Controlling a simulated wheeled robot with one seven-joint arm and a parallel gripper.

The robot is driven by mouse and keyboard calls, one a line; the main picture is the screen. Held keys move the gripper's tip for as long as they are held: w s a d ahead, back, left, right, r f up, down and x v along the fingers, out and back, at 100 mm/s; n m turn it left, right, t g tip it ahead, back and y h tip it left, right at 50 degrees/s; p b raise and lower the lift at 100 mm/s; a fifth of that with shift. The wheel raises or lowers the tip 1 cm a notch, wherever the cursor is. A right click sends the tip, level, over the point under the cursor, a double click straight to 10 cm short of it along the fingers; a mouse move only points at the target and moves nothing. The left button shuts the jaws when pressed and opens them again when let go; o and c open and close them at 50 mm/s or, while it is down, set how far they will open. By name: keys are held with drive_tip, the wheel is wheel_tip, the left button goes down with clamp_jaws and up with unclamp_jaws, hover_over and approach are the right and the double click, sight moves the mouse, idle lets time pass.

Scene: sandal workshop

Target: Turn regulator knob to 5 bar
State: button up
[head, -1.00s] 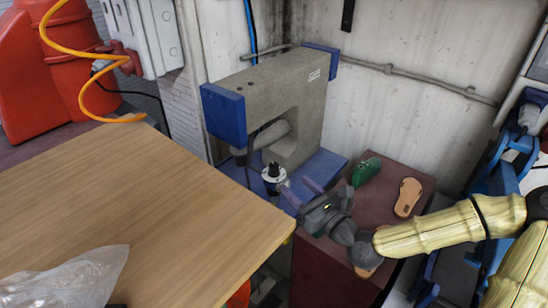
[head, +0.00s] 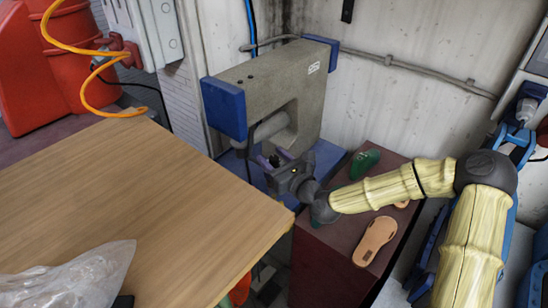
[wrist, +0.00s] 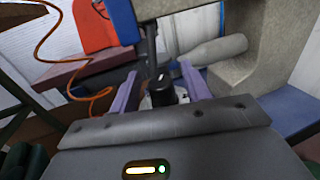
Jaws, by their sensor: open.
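The black regulator knob (wrist: 161,88) with a white mark on top shows in the wrist view, between the two purple fingers of my gripper (wrist: 158,87). A pale dial is partly visible beside its base, but I cannot read a pressure on it. The fingers stand open on either side of the knob; I cannot tell whether they touch it. In the head view, my gripper (head: 273,158) is at the front of the grey press (head: 272,88), and it largely hides the knob and dial there.
A wooden table (head: 130,205) fills the left, with a clear plastic bag (head: 65,275) on it. A dark red cabinet (head: 328,262) on the right holds tan sandal soles (head: 375,241) and a green shoe form (head: 364,163). The press's blue base (head: 325,158) lies beneath my gripper.

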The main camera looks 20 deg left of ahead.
drive_tip(key=c, duration=0.9)
